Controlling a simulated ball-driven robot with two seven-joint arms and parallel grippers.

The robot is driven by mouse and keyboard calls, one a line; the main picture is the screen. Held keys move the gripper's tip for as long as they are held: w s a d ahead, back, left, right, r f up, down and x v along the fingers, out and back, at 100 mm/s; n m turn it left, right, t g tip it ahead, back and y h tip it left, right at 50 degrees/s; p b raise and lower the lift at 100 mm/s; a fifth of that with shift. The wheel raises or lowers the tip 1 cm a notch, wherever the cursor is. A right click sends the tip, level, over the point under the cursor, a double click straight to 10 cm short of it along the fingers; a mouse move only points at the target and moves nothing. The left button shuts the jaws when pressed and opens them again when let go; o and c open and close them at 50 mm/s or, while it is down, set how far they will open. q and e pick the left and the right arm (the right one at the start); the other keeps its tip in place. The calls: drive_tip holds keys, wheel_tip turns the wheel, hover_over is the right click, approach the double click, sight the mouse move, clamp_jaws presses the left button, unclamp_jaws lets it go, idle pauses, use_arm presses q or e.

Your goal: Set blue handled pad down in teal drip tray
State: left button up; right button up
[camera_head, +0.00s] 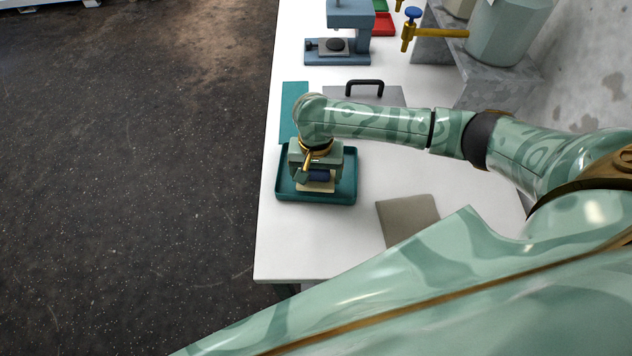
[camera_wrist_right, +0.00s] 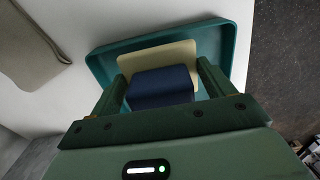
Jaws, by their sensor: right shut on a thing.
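The teal drip tray (camera_head: 348,192) lies on the white table near its left edge. It also shows in the right wrist view (camera_wrist_right: 225,40). My right gripper (camera_head: 317,178) is over the tray, shut on the blue handle (camera_wrist_right: 160,86) of the handled pad. The pad's cream base (camera_wrist_right: 160,58) shows beneath the handle, within the tray's outline. I cannot tell whether the base touches the tray floor. In the right wrist view the fingers (camera_wrist_right: 161,92) stand on both sides of the blue handle. My left gripper is not in view.
A grey-brown flat pad (camera_head: 408,219) lies right of the tray. A teal flat sheet (camera_head: 294,110) and a grey plate with a black handle (camera_head: 364,88) lie behind it. A blue-grey press (camera_head: 348,20) stands farther back. The table's left edge is close to the tray.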

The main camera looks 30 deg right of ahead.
sight(317, 179)
drive_tip(key=shift+w+d+f, duration=0.1)
drive_tip(key=shift+w+f, duration=0.1)
drive_tip(key=shift+f, duration=0.05)
drive_tip(key=f+b, duration=0.1)
drive_tip(key=f, duration=0.1)
drive_tip(key=f+b, duration=0.1)
drive_tip(key=shift+w+d+f, duration=0.2)
drive_tip(key=shift+f, duration=0.15)
drive_tip(key=shift+r, duration=0.1)
drive_tip(key=o, duration=1.1)
wheel_tip(317, 179, up, 11)
drive_tip(key=p, duration=0.5)
drive_tip(key=shift+r, duration=0.55)
